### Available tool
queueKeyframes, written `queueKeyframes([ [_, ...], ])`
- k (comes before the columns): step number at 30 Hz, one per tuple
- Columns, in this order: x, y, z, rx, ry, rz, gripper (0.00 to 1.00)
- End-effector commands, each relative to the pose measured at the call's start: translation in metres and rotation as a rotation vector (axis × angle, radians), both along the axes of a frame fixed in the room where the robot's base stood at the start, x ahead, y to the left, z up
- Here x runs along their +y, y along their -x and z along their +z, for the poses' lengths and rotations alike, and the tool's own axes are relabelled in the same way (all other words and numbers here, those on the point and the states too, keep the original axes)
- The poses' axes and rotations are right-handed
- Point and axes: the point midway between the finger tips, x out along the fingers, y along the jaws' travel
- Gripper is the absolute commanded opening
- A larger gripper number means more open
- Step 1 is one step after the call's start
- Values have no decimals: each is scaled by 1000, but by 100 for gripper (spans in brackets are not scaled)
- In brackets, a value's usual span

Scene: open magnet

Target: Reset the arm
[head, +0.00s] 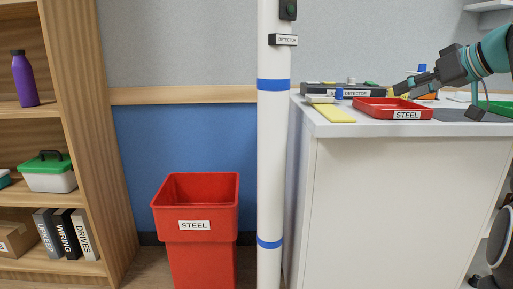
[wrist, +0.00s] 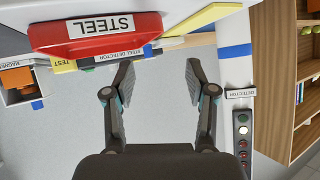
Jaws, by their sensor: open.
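My gripper (head: 405,88) is at the right in the head view, held above the white counter near the red STEEL tray (head: 372,112). In the wrist view my gripper (wrist: 165,85) has its two dark fingers spread apart with nothing between them. The red tray also shows at the top left of the wrist view (wrist: 60,38), apart from the fingers. The wrist picture looks upside down.
The white counter (head: 400,180) carries a grey DETECTOR unit (head: 325,88) and a yellow strip (head: 331,113). A white pole (head: 268,140) with blue bands stands left of it. A red STEEL bin (head: 195,245) stands on the floor. A wooden shelf (head: 90,150) is at left.

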Motion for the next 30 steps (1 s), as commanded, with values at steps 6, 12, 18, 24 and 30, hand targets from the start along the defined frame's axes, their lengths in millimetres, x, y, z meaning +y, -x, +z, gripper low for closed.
queueKeyframes([
  [6, 56, 22, -30, 144, -19, -65, 56],
  [12, 116, 71, -85, 312, -2, -164, 56],
  [18, 159, 137, -151, 436, 59, -255, 56],
  [24, 182, 208, -223, 499, 148, -326, 56],
  [30, 188, 259, -281, 510, 224, -363, 56],
])
